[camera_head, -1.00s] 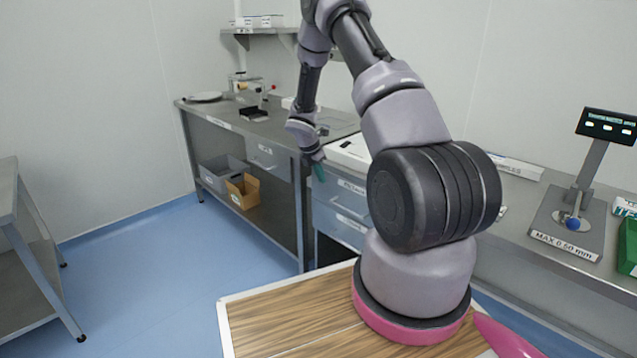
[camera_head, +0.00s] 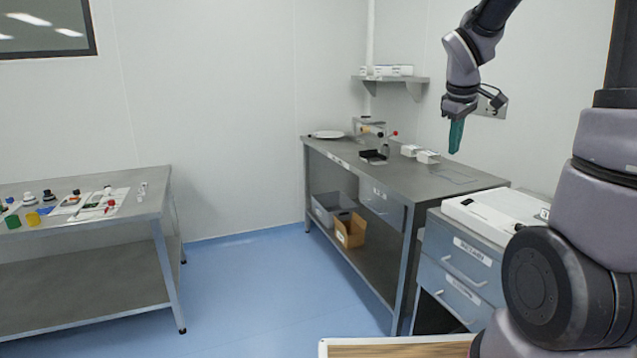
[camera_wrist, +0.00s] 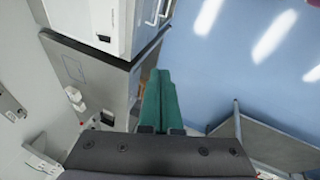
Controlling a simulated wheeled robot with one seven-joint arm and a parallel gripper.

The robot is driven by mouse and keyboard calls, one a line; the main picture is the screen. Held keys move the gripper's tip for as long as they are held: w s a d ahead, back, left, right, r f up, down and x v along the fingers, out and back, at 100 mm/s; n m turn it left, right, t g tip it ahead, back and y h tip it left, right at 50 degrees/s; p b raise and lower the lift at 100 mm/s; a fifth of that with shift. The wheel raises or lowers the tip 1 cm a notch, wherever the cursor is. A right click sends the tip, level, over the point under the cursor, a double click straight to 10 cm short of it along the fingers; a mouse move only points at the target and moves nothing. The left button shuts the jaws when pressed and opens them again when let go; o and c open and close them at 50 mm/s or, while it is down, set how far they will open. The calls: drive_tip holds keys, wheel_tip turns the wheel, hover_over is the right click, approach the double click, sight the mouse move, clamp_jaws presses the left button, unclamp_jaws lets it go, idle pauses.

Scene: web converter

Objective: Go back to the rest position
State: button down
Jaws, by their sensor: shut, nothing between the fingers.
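My gripper (camera_head: 456,136) hangs from my arm at the upper right of the head view, its green fingers pointing down. It is in the air above the steel bench (camera_head: 478,181), in front of the pale wall. The fingers are shut with nothing between them. In the wrist view the green fingers (camera_wrist: 159,103) lie side by side at the centre, over the bench edge and blue floor. Nothing touches the gripper.
A drawer cabinet (camera_head: 464,262) with a white device (camera_head: 490,213) on top stands right of the bench. White boxes (camera_head: 427,157) lie on the bench. A steel table (camera_head: 150,203) with small parts stands at left. Blue floor (camera_head: 240,285) between is clear.

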drive_tip(key=s+a+r+m+t+y, duration=0.1)
drive_tip(key=s+a+r+m, duration=0.1)
drive_tip(key=s, duration=0.4)
drive_tip(key=s+a+r+m+t+y, duration=0.1)
drive_tip(key=s+a+r+m, duration=0.2)
drive_tip(key=s, duration=0.4)
drive_tip(key=s+a+r+m+t+y, duration=0.1)
drive_tip(key=s+a+r+m, duration=0.2)
drive_tip(key=s+m, duration=0.2)
drive_tip(key=shift+s+r+m+y, duration=0.4)
drive_tip(key=shift+s, duration=0.55)
